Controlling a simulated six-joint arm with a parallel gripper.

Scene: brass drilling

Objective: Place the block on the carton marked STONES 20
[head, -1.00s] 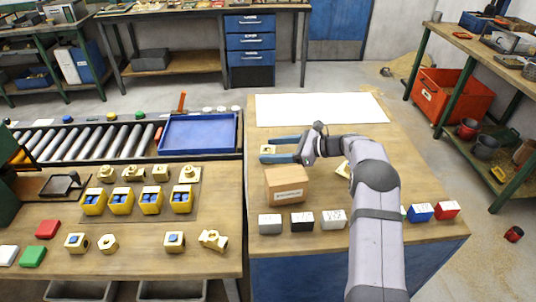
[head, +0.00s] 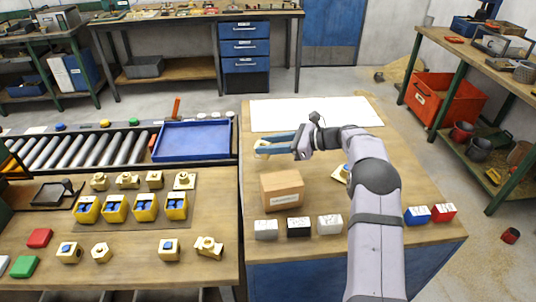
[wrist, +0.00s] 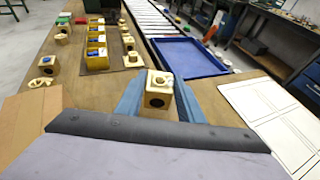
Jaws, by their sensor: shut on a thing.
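My gripper (head: 270,145) is shut on a brass-coloured block (wrist: 158,96), which sits between the blue fingers. The block has a dark round hole in its near face and a pale top in the wrist view. In the head view it is small and partly hidden by the fingers. A brown carton (head: 282,190) stands on the right-hand bench, nearer the camera than my gripper. Its label is too small to read. A tan cardboard surface, likely this carton (wrist: 28,120), shows at the left edge of the wrist view. The block is apart from the carton.
Small white, black, blue and red blocks (head: 266,229) line the bench's front edge. A white sheet (head: 315,113) lies behind my gripper. A blue tray (head: 192,140) and rollers lie to the left, beyond yellow bins (head: 145,207). Another brass piece is partly hidden beside my arm.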

